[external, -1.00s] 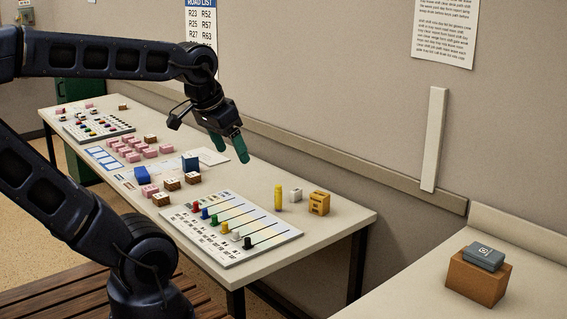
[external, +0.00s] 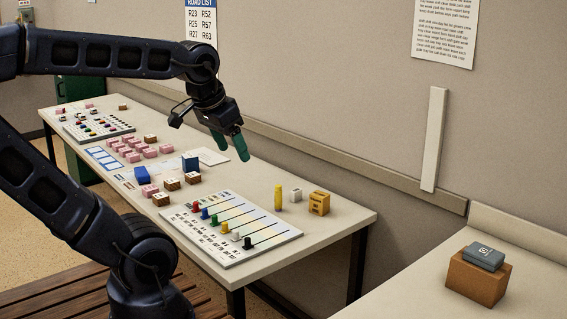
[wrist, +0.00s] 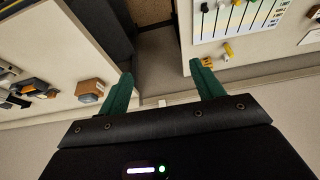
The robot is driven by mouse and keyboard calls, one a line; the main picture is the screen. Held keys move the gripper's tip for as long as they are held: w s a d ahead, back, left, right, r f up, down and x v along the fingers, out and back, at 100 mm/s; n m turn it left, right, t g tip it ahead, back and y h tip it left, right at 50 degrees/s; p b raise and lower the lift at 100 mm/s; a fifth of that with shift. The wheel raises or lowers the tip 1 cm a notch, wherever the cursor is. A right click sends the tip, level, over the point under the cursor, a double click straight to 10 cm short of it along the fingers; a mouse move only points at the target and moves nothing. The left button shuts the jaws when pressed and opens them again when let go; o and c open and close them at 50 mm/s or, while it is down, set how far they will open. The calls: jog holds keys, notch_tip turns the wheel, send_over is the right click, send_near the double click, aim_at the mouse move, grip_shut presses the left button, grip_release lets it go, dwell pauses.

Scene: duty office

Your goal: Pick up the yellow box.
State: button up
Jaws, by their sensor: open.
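The yellow box (external: 319,203), small with dark markings on its face, stands on the long desk near its right end, close to the wall, in the external view. In the wrist view my open gripper (wrist: 162,88) shows, with small yellow items beyond the right finger; which is the box is hard to tell.
A slider board (external: 230,229) with coloured knobs lies in front of the box. Pink blocks (external: 135,150), brown blocks (external: 172,184) and a blue piece (external: 190,164) are farther left. A brown box (external: 477,282) with a grey device (external: 482,257) on top stands on the right-hand surface.

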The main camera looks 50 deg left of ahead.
jog(key=w+a+r+m+g, duration=0.1)
jog(key=w+m, duration=0.1)
jog(key=w, duration=0.5)
jog(key=w+a+r+m, duration=0.1)
jog(key=w+a+m, duration=0.1)
jog(key=w, duration=0.5)
jog(key=m+g, duration=0.4)
jog(key=m, duration=0.8)
send_over(320, 194)
jog(key=f, duration=2.7)
jog(key=shift+w+d+f, duration=0.1)
jog(key=shift+w+f, duration=0.15)
jog(key=shift+f, duration=0.1)
jog(key=shift+w+a+f, duration=0.1)
jog(key=shift+a+f, duration=0.05)
jog(key=shift+f, duration=0.3)
jog(key=shift+w+a+f, duration=0.1)
jog(key=shift+f, duration=0.3)
notch_tip(320, 194, down, 5)
jog(key=shift+s+r, duration=0.1)
jog(key=f, duration=0.4)
jog(key=shift+s+d+f, duration=0.15)
jog(key=shift+s, duration=0.2)
jog(key=shift+f, duration=0.45)
